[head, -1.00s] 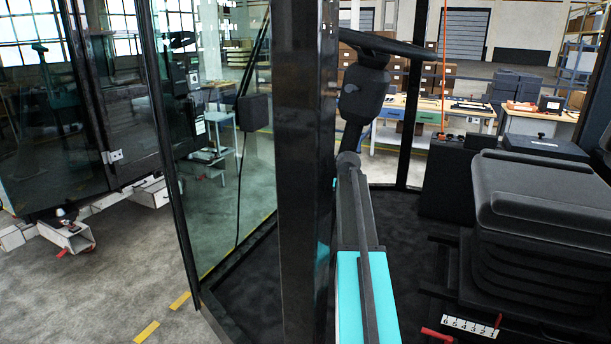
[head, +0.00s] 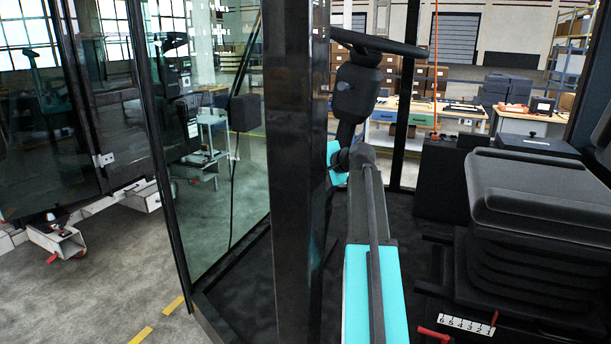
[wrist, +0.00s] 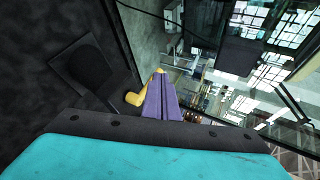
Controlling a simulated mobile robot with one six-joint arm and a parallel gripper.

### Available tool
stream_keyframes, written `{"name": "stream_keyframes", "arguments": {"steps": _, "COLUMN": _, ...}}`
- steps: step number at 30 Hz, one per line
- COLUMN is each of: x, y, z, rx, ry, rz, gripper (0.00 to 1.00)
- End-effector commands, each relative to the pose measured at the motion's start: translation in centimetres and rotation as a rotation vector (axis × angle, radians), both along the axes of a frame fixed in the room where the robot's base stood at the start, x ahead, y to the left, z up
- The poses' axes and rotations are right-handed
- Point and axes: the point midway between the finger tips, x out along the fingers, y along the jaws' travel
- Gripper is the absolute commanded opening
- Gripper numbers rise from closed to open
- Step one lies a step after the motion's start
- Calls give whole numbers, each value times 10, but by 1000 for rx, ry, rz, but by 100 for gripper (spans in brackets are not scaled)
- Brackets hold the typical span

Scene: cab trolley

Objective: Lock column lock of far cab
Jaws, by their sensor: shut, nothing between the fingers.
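The steering wheel (head: 382,44) and its dark column (head: 358,92) stand inside the cab, right of the thick dark pillar. My teal and dark arm reaches into the cab towards the lower column. My gripper's fingers are not visible in the head view; the pillar and my arm cover that area. In the wrist view my gripper (wrist: 162,82) shows as two purple fingers, shut together and empty. A yellow lever-like part (wrist: 134,98) lies just left of and partly behind the fingers. It may be the column lock; I cannot tell whether they touch.
The pillar (head: 296,180) stands close to my arm's left. A glass pane (head: 205,130) is further left. The black seat (head: 540,190) fills the right side, with a red-handled lever (head: 433,333) low by a numbered scale (head: 467,324). Dark floor lies between.

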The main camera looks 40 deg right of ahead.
Motion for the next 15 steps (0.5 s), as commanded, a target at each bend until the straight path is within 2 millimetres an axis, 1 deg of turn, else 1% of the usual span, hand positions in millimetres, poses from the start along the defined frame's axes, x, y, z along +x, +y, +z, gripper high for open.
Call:
{"name": "stream_keyframes", "arguments": {"steps": 1, "x": -9, "y": 0, "z": 3, "rx": 0, "ry": -2, "rz": -1, "gripper": 0}}
{"name": "stream_keyframes", "arguments": {"steps": 6, "x": -30, "y": 0, "z": 14, "rx": 0, "ry": -1, "rz": -1, "gripper": 0}}
{"name": "stream_keyframes", "arguments": {"steps": 10, "x": -40, "y": 0, "z": 20, "rx": 0, "ry": -1, "rz": 0, "gripper": 0}}
{"name": "stream_keyframes", "arguments": {"steps": 15, "x": -46, "y": 0, "z": 24, "rx": 0, "ry": 0, "rz": 1, "gripper": 0}}
